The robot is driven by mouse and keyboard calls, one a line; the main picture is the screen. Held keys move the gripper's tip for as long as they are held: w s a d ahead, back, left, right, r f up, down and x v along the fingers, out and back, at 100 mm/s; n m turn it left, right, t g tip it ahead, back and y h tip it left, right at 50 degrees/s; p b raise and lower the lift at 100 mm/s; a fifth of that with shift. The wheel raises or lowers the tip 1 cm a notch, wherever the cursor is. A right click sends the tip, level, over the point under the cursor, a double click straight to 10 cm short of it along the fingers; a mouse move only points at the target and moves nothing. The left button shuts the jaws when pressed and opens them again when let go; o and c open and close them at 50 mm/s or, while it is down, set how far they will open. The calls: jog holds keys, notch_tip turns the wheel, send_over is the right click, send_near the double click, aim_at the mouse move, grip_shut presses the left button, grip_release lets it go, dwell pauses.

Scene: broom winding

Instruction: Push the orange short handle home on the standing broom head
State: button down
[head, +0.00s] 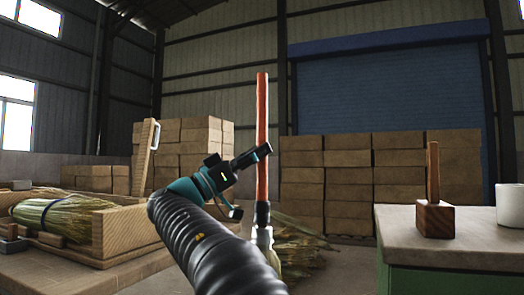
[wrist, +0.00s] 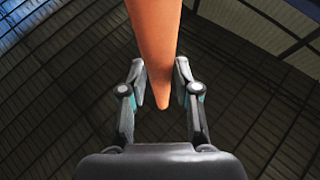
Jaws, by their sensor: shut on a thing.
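The orange short handle (head: 262,110) stands upright in the middle of the head view. Its lower end meets a dark collar (head: 262,212) above a pale neck, and I cannot tell how deep it sits. The standing broom head (head: 264,238) is below, partly hidden by my arm. My gripper (head: 262,150) reaches the handle from the left at about mid-height and is shut on it. In the wrist view, the handle (wrist: 156,40) runs down from the top edge between the two fingers of my gripper (wrist: 160,85), and its end shows just past them.
A wooden tray (head: 120,225) with a bristle bundle (head: 60,215) is at left. A counter (head: 450,250) at right bears a wooden mallet (head: 434,215) and a white cup (head: 509,205). Straw (head: 300,250) lies behind the broom; boxes (head: 390,180) are stacked at the back.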

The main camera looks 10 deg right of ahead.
jog(key=shift+f, duration=0.45)
dwell(0.4)
jog(key=c, duration=0.8)
grip_release()
jog(key=shift+w, duration=0.1)
jog(key=shift+o, duration=0.2)
jog(key=shift+a, duration=0.1)
jog(key=v, duration=1.2)
